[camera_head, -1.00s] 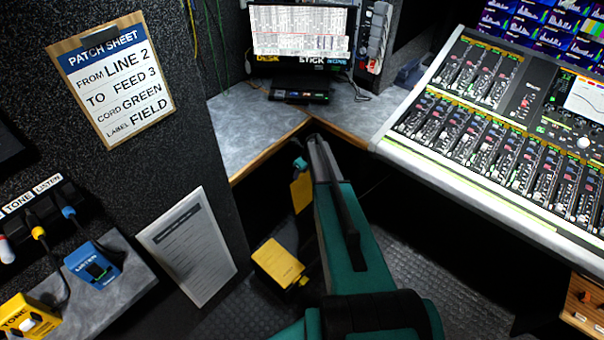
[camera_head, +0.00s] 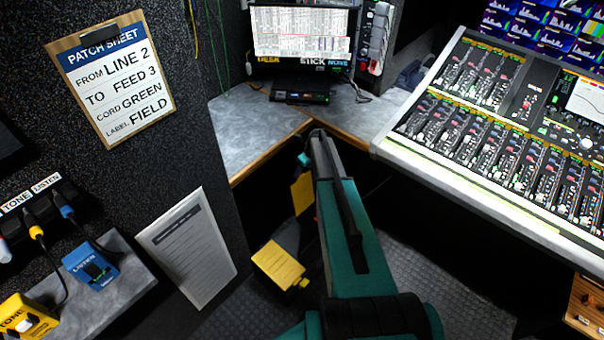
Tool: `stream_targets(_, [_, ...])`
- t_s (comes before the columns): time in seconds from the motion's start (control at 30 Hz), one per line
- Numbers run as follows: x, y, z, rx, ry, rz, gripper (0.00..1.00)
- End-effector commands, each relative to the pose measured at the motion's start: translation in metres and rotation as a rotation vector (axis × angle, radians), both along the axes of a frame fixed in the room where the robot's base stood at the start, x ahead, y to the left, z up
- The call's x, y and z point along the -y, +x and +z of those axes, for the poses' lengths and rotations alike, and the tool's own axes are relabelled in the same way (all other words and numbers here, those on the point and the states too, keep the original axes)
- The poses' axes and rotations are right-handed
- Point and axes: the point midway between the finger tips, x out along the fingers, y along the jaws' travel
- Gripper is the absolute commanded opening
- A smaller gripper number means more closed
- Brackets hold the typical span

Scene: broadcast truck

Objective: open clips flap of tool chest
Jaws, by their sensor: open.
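I cannot make out a tool chest or a clips flap in the head view. My teal and black arm reaches up from the bottom middle to the corner of the grey counter, and the far end of it drops out of sight there. My gripper is not visible; it is hidden behind or below the arm. Beside the arm, low in the dark space under the counter, are a yellow panel (camera_head: 302,194) and a yellow flat-topped object (camera_head: 277,265). I cannot tell what either one is.
A grey counter (camera_head: 255,133) with a screen (camera_head: 301,32) stands at the back. A mixing console (camera_head: 480,130) fills the right. A patch sheet clipboard (camera_head: 116,82) and a side shelf with a blue box (camera_head: 91,266) and a yellow box (camera_head: 27,318) are at left. Dark textured floor shows below.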

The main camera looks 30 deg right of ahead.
Motion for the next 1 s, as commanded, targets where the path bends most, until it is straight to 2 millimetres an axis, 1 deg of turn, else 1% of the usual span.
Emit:
stream_targets(0.03, [0.000, -0.004, 0.006, 0.001, -0.001, 0.000, 0.58])
stream_targets(0.5, [0.006, -0.023, 0.070, 0.002, -0.001, -0.001, 0.58])
stream_targets(0.6, [0.007, -0.026, 0.081, 0.001, -0.001, 0.000, 0.58])
stream_targets(0.8, [0.008, -0.030, 0.094, 0.001, -0.001, 0.000, 0.58])
stream_targets(1.0, [0.008, -0.030, 0.096, 0.000, -0.001, 0.000, 0.58])
